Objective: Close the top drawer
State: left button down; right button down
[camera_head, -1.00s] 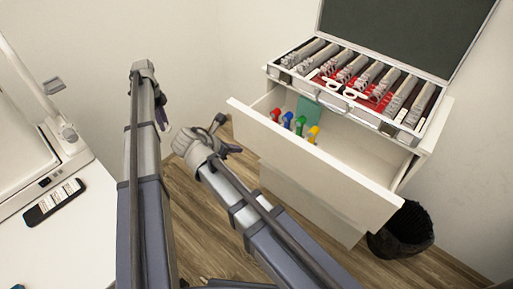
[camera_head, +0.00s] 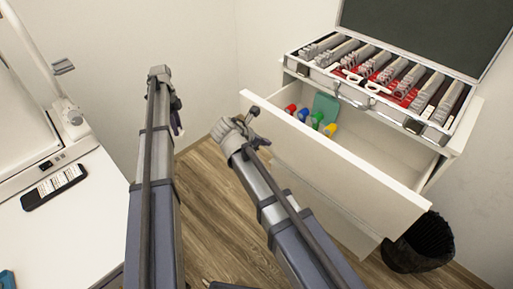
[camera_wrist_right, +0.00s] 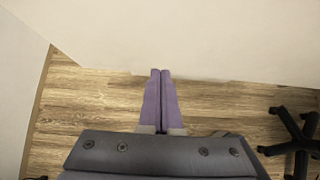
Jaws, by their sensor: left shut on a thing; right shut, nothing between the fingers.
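The white top drawer (camera_head: 330,156) of the cabinet stands pulled out in the head view. Several small red, blue, green and yellow items and a teal box (camera_head: 326,107) are inside. My right gripper (camera_head: 266,150) is in front of the drawer front's left part; I cannot tell whether it touches. In the right wrist view its purple fingers (camera_wrist_right: 160,88) are pressed together with nothing between them, pointing at a pale surface. My left gripper (camera_head: 178,127) is further left, away from the drawer. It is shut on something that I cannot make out.
A black bin (camera_head: 420,243) stands right of the drawer. A white table (camera_head: 75,225) with a dark remote-like object (camera_head: 53,188) is at left. Dark chair legs (camera_wrist_right: 300,135) show in the right wrist view.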

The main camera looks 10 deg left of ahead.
aim_at(303, 112)
pick_arm(q)
jog(key=shift+r, duration=0.1)
pick_arm(e)
jog(key=shift+w+d+r, duration=0.1)
jog(key=shift+w+d, duration=0.6)
jog(key=shift+w, duration=0.25)
jog(key=w+d, duration=0.3)
jog(key=w, duration=0.1)
jog(key=w+d, duration=0.4)
jog(key=w, duration=0.1)
jog(key=w+d, duration=0.3)
jog(key=w, duration=0.2)
jog(key=shift+w+d, duration=0.25)
jog(key=shift+d, duration=0.05)
jog(key=shift+w+d, duration=0.1)
jog(key=shift+w, duration=0.05)
pick_arm(q)
jog(key=shift+s, duration=0.1)
pick_arm(e)
jog(key=shift+w+r, duration=0.15)
